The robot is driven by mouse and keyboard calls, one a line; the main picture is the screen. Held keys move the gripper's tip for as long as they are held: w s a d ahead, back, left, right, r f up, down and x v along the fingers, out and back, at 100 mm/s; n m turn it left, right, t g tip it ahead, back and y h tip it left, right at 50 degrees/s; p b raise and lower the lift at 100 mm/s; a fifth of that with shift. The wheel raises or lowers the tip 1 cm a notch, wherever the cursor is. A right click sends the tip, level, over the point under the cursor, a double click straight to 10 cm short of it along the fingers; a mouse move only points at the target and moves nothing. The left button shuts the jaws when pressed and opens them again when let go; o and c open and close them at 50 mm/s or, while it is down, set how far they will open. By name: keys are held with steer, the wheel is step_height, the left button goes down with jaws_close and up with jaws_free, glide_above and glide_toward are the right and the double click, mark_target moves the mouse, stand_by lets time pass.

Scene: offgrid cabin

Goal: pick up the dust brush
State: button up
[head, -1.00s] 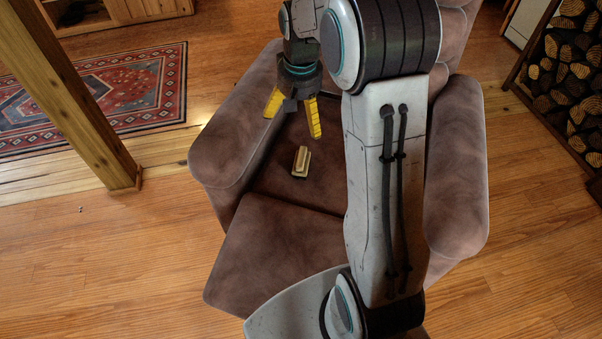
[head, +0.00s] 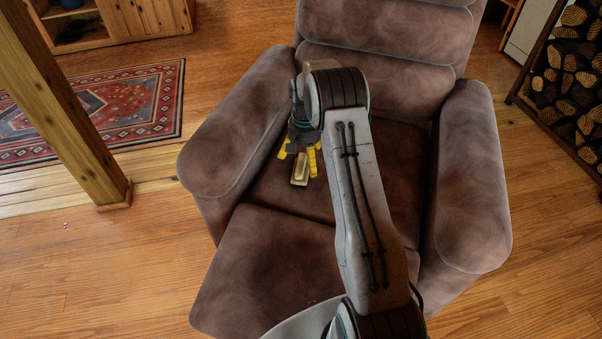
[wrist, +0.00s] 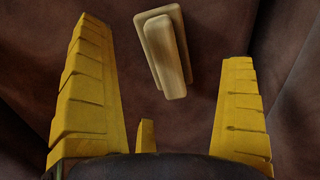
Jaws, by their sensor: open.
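The dust brush (head: 299,170) is a small tan block with a raised, narrower part, lying on the brown seat of the armchair. My gripper (head: 299,163) has yellow fingers and is open, low over the seat just behind the brush. In the wrist view the gripper (wrist: 165,65) has its fingers spread wide with nothing between their pads. I cannot tell the exact height of the fingertips above the seat.
The armchair (head: 240,265) has a raised armrest (head: 235,130) on the left and another (head: 470,170) on the right. A wooden post (head: 75,110) stands at the left, near a red rug (head: 145,100). A firewood rack (head: 570,80) is at the right.

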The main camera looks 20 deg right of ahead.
steer(key=shift+s+f+b, duration=0.15)
steer(key=shift+f+b, duration=0.9)
steer(key=shift+f, duration=1.55)
steer(key=shift+c, duration=0.3)
steer(key=c, duration=1.3)
steer(key=shift+r, duration=0.15)
